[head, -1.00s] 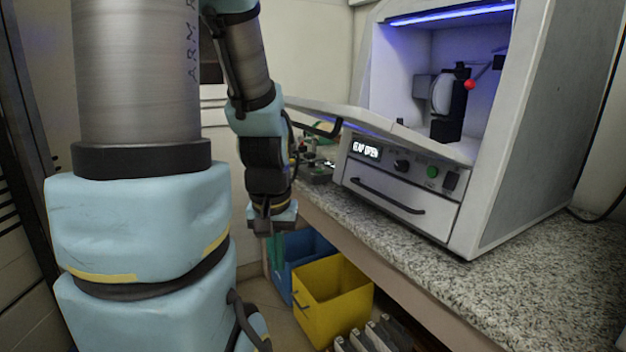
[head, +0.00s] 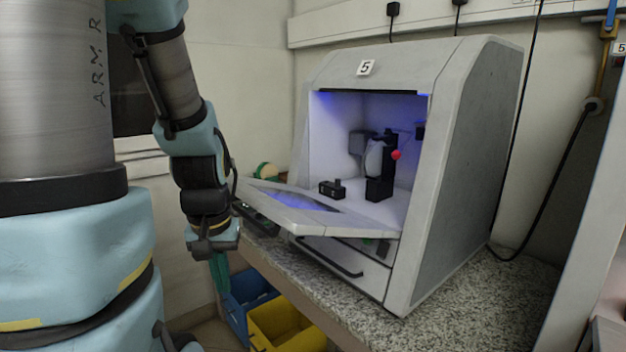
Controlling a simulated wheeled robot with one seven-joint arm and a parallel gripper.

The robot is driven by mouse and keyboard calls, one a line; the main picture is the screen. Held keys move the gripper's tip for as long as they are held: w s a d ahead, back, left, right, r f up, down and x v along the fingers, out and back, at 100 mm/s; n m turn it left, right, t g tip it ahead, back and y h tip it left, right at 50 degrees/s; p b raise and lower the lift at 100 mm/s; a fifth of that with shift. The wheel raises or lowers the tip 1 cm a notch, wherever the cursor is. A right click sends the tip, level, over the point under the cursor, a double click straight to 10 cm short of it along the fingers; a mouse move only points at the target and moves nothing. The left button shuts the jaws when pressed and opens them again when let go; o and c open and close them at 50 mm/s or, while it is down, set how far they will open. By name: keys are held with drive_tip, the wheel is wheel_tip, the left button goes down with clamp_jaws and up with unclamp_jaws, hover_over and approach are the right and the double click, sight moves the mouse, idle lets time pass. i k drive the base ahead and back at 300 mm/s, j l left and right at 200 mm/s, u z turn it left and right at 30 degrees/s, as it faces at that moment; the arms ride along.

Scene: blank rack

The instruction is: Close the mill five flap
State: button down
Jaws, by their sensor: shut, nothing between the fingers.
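The mill (head: 330,72) with the number 5 label stands on the granite counter, a grey-white box lit blue inside. Its flap (head: 300,213) hangs open, folded down and outward at the front, with its window facing up. Inside are a dark fixture (head: 380,188) with a red knob and a small black block. A drawer (head: 335,260) with a dark handle sits below the flap and is partly hidden by it. My gripper (head: 217,262) is left of the flap, pointing down beyond the counter's edge, shut and apart from the flap. Its fingertips look greenish and are small.
Blue (head: 243,298) and yellow (head: 285,325) bins stand below the counter's front edge, under my gripper. The granite counter (head: 470,280) is clear right of the mill. A cable hangs on the wall at the right. Small items lie behind the flap's left end.

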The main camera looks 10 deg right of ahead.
sight(338, 220)
drive_tip(key=i+j+u, duration=0.1)
drive_tip(key=j+u, duration=0.2)
drive_tip(key=i+j+u, duration=0.15)
drive_tip(key=j+u, duration=0.2)
drive_tip(key=i+j+u, duration=0.3)
drive_tip(key=k+j, duration=0.1)
drive_tip(key=j, duration=0.05)
